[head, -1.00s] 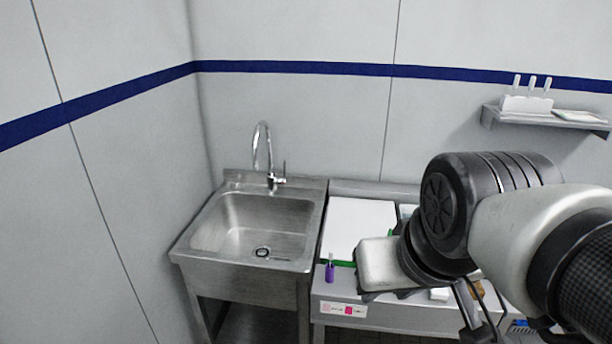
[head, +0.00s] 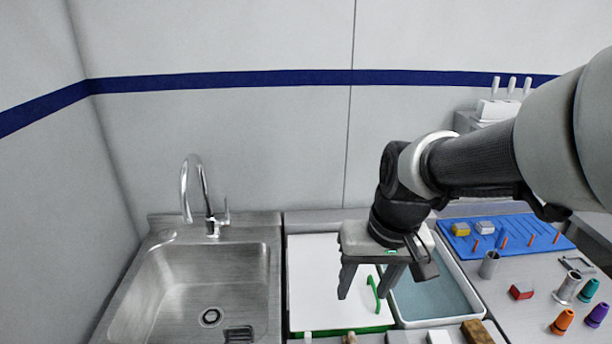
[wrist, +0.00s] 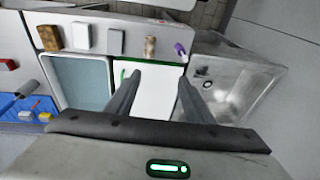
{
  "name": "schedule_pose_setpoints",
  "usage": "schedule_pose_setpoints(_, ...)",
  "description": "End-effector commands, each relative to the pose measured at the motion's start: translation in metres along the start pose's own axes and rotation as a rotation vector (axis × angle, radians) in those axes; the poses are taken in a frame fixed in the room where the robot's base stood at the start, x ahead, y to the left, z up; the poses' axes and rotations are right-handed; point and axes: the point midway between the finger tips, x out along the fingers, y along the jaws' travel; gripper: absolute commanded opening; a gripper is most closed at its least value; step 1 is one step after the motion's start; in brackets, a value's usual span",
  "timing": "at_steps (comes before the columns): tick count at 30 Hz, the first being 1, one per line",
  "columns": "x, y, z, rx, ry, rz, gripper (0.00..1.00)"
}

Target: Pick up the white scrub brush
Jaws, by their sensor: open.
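Either may be the white scrub brush; I cannot tell which, and no bristles show. In the head view they are partly cut off at the bottom edge (head: 438,338). My gripper (head: 366,288) is open and empty, pointing down above the white board (head: 312,275). In the wrist view, its two fingers (wrist: 159,77) stand apart over the board, with the pale blocks beyond them.
A brown sponge (wrist: 50,37), a beige bottle-like item (wrist: 150,47) and a purple item (wrist: 180,48) share the front edge. A water-filled tray (head: 432,300) is right of the board, a sink (head: 150,290) left. A blue mat (head: 520,228) lies farther right.

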Motion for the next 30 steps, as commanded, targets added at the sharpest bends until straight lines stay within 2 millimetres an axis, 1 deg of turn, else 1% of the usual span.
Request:
schedule_pose_setpoints(1, 0.022, 0.002, -0.004, 0.000, -0.049, 0.012, 0.48)
schedule_pose_setpoints(3, 0.044, 0.005, -0.010, 0.003, -0.095, 0.032, 0.48)
schedule_pose_setpoints(6, 0.070, 0.012, -0.015, 0.006, -0.141, 0.063, 0.48)
schedule_pose_setpoints(9, 0.085, 0.017, -0.017, 0.005, -0.168, 0.087, 0.48)
schedule_pose_setpoints(14, 0.103, 0.021, -0.017, 0.006, -0.186, 0.103, 0.48)
schedule_pose_setpoints(17, 0.120, 0.023, -0.013, 0.006, -0.187, 0.105, 0.48)
schedule_pose_setpoints(24, 0.173, 0.029, -0.003, 0.008, -0.187, 0.105, 0.48)
schedule_pose_setpoints(27, 0.192, 0.030, 0.000, 0.007, -0.187, 0.104, 0.48)
schedule_pose_setpoints(30, 0.205, 0.032, 0.002, 0.007, -0.185, 0.103, 0.48)
